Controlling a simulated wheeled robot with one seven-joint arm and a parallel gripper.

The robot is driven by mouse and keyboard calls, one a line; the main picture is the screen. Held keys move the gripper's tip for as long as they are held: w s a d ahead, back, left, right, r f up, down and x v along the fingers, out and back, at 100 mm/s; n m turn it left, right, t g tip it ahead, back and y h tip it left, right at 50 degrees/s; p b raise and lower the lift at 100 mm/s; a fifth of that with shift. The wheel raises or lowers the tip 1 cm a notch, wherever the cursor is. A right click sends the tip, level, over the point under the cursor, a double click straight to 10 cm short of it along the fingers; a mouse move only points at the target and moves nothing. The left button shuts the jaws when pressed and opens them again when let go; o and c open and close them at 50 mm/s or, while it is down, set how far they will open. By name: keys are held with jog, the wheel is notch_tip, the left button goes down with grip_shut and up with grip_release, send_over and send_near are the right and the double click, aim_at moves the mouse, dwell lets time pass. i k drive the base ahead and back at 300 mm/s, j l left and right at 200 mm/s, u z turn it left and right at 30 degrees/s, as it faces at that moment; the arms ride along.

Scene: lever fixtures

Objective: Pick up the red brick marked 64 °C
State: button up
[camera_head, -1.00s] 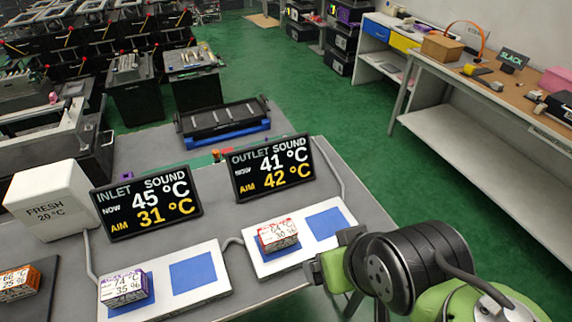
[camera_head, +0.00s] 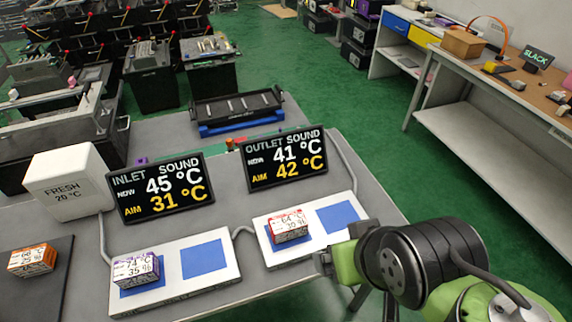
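The red brick marked 64 °C (camera_head: 289,226) sits on the left blue square of the right white plate (camera_head: 262,222), below the outlet screen. Its top is white with red edges and print. My gripper (camera_head: 324,262) is at the plate's lower right, to the right of and nearer than the brick, and apart from it. Its fingers are small and partly hidden by the wrist, so I cannot tell whether they are open.
A purple brick marked 74 °C (camera_head: 136,268) sits on the left white plate (camera_head: 218,278). An orange brick (camera_head: 32,260) lies on a dark mat at far left. The outlet screen (camera_head: 284,157) and inlet screen (camera_head: 161,187) stand behind the plates. Both right-hand blue squares are bare.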

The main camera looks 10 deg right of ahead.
aim_at(288, 226)
jog(key=l+u, duration=0.2)
jog(key=u, duration=0.3)
jog(key=l+u, duration=0.15)
jog(key=u, duration=0.35)
jog(key=l+u, duration=0.2)
jog(key=u, duration=0.3)
jog(key=k+l+u, duration=0.1)
jog(key=u, duration=0.4)
